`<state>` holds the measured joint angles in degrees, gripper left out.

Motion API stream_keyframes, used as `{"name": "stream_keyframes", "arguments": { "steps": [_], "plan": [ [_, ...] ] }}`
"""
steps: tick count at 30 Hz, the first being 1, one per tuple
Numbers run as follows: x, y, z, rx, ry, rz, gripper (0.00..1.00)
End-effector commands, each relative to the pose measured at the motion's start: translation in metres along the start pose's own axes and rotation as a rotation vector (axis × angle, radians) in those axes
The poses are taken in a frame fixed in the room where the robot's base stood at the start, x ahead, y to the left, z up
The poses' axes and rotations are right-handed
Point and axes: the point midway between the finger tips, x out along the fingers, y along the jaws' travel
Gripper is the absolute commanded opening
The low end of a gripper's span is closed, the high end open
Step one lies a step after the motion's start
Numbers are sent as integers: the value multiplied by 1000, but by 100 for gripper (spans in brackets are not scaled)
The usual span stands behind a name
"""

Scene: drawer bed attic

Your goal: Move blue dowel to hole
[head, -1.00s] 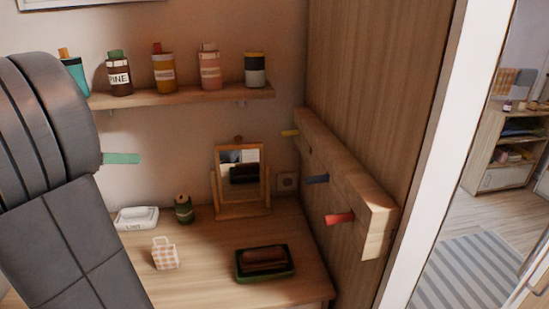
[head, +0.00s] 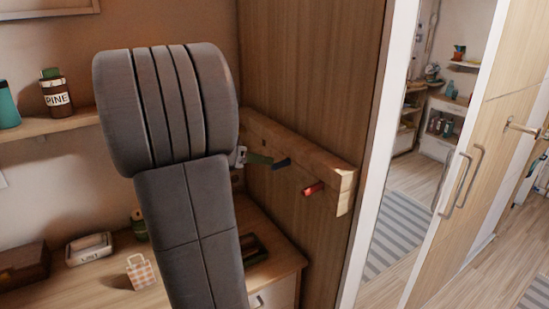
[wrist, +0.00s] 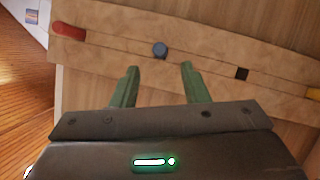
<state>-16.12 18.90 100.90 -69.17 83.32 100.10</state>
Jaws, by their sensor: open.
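The blue dowel (head: 282,163) sticks out of a wooden rail (head: 343,190) fixed to the wood panel. In the wrist view the blue dowel (wrist: 160,49) shows end-on, with a dark square hole (wrist: 242,73) to its right in the same rail (wrist: 205,57). My gripper (wrist: 157,68) is open. Its two green fingers point at the rail, on either side of the dowel's line and just short of it.
A red dowel (head: 313,188) sits in the rail near its front end; it also shows in the wrist view (wrist: 68,31). A desk (head: 275,259) with small items stands below.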

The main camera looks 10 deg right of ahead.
Motion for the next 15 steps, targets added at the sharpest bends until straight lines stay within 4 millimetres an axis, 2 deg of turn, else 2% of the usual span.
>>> {"name": "stream_keyframes", "arguments": {
  "steps": [6, 15],
  "plan": [
    [34, 1, -2, -1, 0, 3, 41],
    [50, 0, 0, 0, 0, 1, 41]
  ]
}}
